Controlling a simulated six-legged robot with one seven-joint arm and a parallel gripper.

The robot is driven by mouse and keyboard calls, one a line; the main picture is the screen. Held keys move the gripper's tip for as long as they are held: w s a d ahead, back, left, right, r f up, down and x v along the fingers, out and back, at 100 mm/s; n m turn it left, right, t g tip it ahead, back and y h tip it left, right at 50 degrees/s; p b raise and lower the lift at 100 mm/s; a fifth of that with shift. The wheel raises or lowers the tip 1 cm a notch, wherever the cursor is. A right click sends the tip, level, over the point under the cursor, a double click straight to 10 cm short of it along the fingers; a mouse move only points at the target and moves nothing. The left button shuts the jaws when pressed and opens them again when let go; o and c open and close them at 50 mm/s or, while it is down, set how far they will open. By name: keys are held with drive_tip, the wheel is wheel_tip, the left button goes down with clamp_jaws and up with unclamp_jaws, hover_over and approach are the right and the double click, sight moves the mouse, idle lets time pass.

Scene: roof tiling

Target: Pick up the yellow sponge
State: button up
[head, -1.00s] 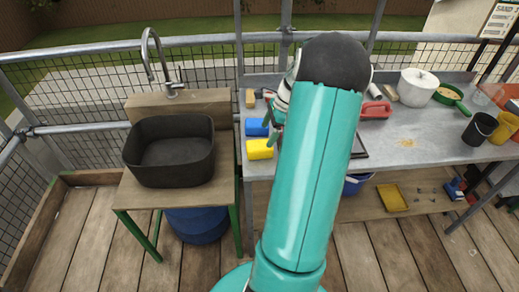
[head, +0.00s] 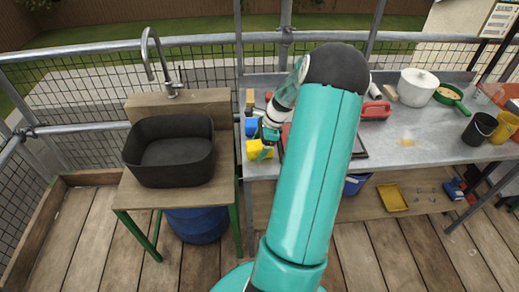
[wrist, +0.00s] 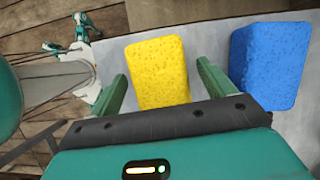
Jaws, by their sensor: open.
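The yellow sponge (head: 255,150) lies on the left front end of the grey worktop. It also shows in the wrist view (wrist: 158,72), between and just beyond the two green fingers. My gripper (wrist: 163,85) is open and empty, with its fingers spread to either side of the sponge's near end. In the head view my gripper (head: 267,146) is over the sponge and covers part of it. I cannot tell how high it is above the worktop.
A blue sponge (wrist: 270,65) lies close to the right of the yellow one in the wrist view, beside the right finger. The worktop (head: 425,147) also bears a white pot (head: 417,88) and a red case (head: 375,110). A black sink basin (head: 168,152) stands at left.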

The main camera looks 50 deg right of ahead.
drive_tip(key=shift+f, duration=0.25)
idle(0.3)
drive_tip(key=c, duration=1.1)
